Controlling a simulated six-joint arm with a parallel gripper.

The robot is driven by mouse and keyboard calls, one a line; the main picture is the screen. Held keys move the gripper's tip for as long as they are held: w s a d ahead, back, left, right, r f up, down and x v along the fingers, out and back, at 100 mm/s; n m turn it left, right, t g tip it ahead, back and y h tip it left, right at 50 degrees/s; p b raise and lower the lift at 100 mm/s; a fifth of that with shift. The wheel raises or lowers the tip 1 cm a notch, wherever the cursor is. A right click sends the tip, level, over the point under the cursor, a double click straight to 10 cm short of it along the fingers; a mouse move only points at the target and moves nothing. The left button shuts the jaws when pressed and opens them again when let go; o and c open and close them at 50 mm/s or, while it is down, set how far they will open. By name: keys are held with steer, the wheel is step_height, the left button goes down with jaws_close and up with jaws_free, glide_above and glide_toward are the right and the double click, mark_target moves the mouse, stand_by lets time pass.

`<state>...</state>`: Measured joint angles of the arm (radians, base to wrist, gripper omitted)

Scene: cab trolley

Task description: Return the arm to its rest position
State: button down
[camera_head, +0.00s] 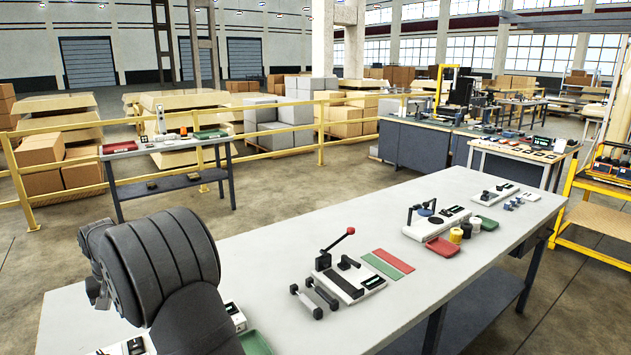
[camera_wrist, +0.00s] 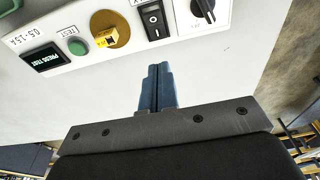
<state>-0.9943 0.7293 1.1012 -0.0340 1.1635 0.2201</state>
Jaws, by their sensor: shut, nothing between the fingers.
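My gripper (camera_wrist: 158,72) shows in the wrist view, its two blue fingers shut together with nothing between them. It points at the pale bench surface, just short of a white control panel. The panel (camera_wrist: 60,22) carries a small display reading PRESS TEST, a green button (camera_wrist: 77,47), a yellow knob (camera_wrist: 107,38), a black rocker switch (camera_wrist: 153,18) and a black rotary knob (camera_wrist: 203,10). The fingers appear apart from the panel. In the head view, my dark arm fills the lower left, over the near end of the bench, and the gripper is hidden.
The long grey bench (camera_head: 390,310) holds a lever press (camera_head: 345,275), a red mat (camera_head: 394,260), a green mat (camera_head: 380,266) and a second fixture (camera_head: 436,220). A yellow railing (camera_head: 320,130) and a side table (camera_head: 170,180) stand behind. Bare bench lies right of my arm.

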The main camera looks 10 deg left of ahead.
step_height(320, 180, up, 6)
steer(key=s+d, duration=0.2)
steer(key=shift+s+d+r, duration=0.2)
steer(key=shift+s+d, duration=0.05)
steer(key=shift+s, duration=0.1)
steer(key=c, duration=2.2)
jaws_free()
steer(key=c, duration=1.8)
jaws_free()
steer(key=shift+w+d, duration=0.15)
steer(key=shift+w, duration=0.15)
steer(key=o, duration=1.8)
steer(key=w+d+r+g+h, duration=0.1)
steer(key=w+d+r, duration=0.1)
steer(key=w+d, duration=0.6)
steer(key=w, duration=0.3)
steer(key=shift+w+r, duration=0.2)
step_height(320, 180, down, 10)
steer(key=shift+r, duration=0.15)
steer(key=shift+r, duration=0.1)
step_height(320, 180, up, 10)
steer(key=shift+c, duration=0.4)
